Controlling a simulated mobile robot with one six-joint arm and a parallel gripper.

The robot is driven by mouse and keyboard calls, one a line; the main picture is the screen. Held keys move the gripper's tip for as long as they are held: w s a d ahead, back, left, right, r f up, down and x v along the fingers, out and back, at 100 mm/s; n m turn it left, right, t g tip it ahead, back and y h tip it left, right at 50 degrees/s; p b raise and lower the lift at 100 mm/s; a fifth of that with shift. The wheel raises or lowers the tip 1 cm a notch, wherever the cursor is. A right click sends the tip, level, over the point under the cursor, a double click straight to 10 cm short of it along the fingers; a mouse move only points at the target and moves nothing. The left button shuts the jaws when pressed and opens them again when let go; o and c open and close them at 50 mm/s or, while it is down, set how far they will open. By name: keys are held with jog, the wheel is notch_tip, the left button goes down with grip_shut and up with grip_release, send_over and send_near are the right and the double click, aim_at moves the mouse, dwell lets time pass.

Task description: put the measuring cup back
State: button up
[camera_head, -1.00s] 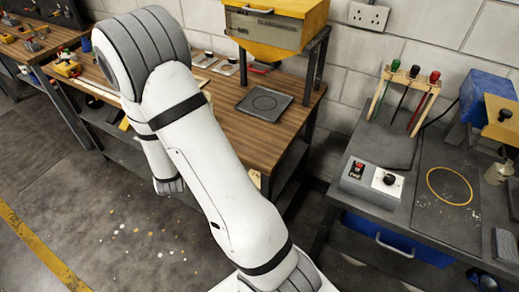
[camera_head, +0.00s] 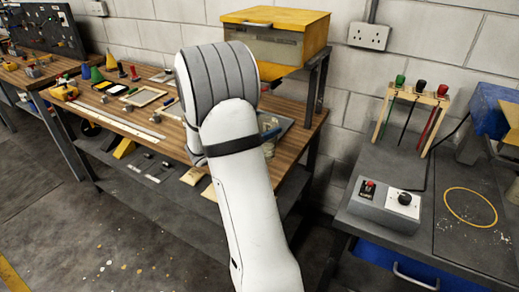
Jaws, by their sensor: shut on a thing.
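My gripper is hidden behind my own white arm, which fills the middle of the view. A small pale, cloudy vessel (camera_head: 268,149) with a blue part near its top shows just right of the arm, over the bench's right end. It may be the measuring cup, but the arm covers much of it, and I cannot tell whether it is held or touches anything. The dark square pad (camera_head: 285,122) at the bench's right end is mostly covered by the arm and this vessel.
The wooden bench (camera_head: 120,123) holds several small tools and a pale frame (camera_head: 145,96) on its left. A yellow-topped box (camera_head: 275,38) stands above its back right. A grey bench at right carries a control box (camera_head: 386,205), a rack of coloured-handled tools (camera_head: 413,100) and a yellow ring (camera_head: 470,208).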

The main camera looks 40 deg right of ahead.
jog(key=shift+f, duration=2.75)
jog(key=shift+f, duration=0.15)
jog(key=o, duration=1.5)
